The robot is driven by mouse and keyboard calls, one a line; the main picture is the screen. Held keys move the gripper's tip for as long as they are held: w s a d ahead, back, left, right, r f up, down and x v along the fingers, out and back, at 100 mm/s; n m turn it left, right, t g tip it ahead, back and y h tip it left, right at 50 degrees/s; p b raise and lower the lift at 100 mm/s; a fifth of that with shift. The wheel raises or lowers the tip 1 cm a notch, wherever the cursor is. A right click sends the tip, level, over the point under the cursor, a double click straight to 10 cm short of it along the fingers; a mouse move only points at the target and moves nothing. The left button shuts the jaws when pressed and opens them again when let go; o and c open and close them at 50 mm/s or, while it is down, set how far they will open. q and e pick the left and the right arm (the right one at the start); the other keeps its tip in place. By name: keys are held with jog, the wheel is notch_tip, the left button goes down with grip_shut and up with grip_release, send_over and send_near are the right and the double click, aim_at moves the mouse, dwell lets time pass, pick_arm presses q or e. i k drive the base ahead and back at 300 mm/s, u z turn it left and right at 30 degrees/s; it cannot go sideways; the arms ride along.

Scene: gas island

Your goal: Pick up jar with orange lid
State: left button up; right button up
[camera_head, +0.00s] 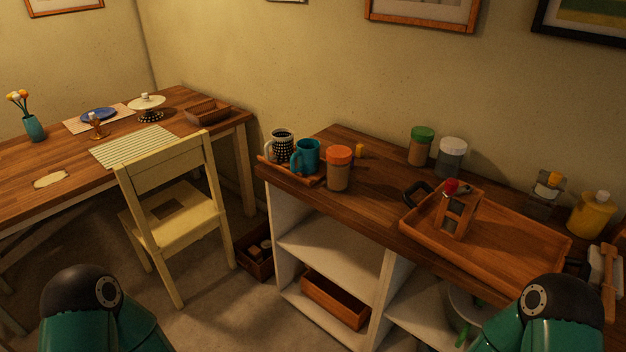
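The jar with the orange lid (339,168) stands upright on the wooden counter, near its front edge. Its body is light brown and it stands just right of a small tray with mugs. Nothing hides it. Green and black parts of my two arms show at the bottom left and bottom right. Neither gripper shows in this view, and nothing is touching the jar.
A dark mug (282,145) and a teal mug (306,156) stand left of the jar. A green-lidded jar (421,146) and a white-lidded jar (451,157) stand behind it. A large wooden tray (520,254) lies right. A yellow chair (176,215) stands left of the counter.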

aim_at(338, 177)
jog(key=u, duration=0.7)
jog(key=k, duration=0.9)
jog(key=u, duration=1.2)
jog(key=i, duration=1.3)
jog(key=z, duration=1)
jog(key=i, duration=1.15)
jog(key=z, duration=1.05)
jog(key=i, duration=0.25)
jog(key=k, duration=0.8)
jog(key=z, duration=0.2)
jog(key=i, duration=0.65)
